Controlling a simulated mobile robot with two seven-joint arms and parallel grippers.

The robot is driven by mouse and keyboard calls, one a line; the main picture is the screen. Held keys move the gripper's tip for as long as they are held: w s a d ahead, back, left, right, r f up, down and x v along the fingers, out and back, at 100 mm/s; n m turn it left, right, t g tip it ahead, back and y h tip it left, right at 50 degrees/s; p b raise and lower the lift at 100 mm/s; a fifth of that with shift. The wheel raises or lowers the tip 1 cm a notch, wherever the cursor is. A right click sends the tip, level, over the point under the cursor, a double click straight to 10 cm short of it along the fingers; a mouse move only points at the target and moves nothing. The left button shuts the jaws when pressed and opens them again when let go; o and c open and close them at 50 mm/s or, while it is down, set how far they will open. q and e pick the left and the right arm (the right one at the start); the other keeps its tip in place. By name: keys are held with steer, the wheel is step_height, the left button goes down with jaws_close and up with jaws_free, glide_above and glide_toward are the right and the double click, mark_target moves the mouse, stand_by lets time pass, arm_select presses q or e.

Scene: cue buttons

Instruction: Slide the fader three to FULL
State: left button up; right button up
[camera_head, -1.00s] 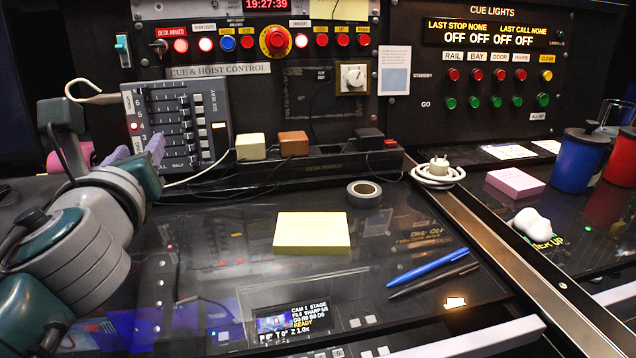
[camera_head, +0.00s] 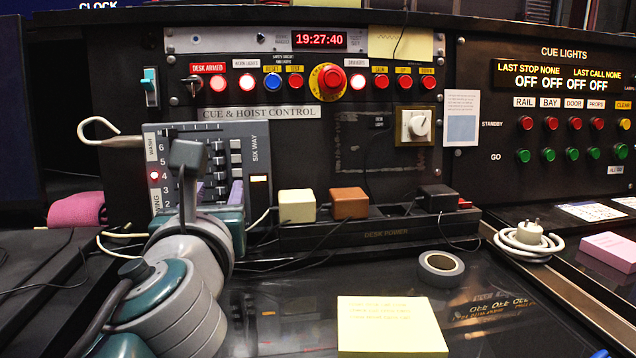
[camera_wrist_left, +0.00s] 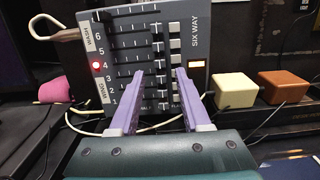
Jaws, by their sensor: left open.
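The grey SIX WAY fader board (camera_head: 262,150) stands tilted against the back panel, with rows numbered 1 to 6. It fills the upper middle of the left wrist view (camera_wrist_left: 200,30). In the head view the left gripper (camera_head: 218,192) is largely hidden by my wrist. My right gripper is out of view.
A cream block (camera_head: 297,206) and a brown block (camera_head: 349,204) sit on the power strip right of the board. A pale hook (camera_head: 100,130) juts out at its left. Cables run below. A tape roll (camera_head: 440,268) and yellow note pad (camera_head: 392,325) lie on the desk.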

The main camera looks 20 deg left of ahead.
arm_select(q)
steer(key=shift+w, duration=0.1)
steer(key=shift+d, duration=0.1)
steer(key=shift+c, duration=0.7)
jaws_close()
steer(key=shift+f, duration=0.1)
stand_by(0.6)
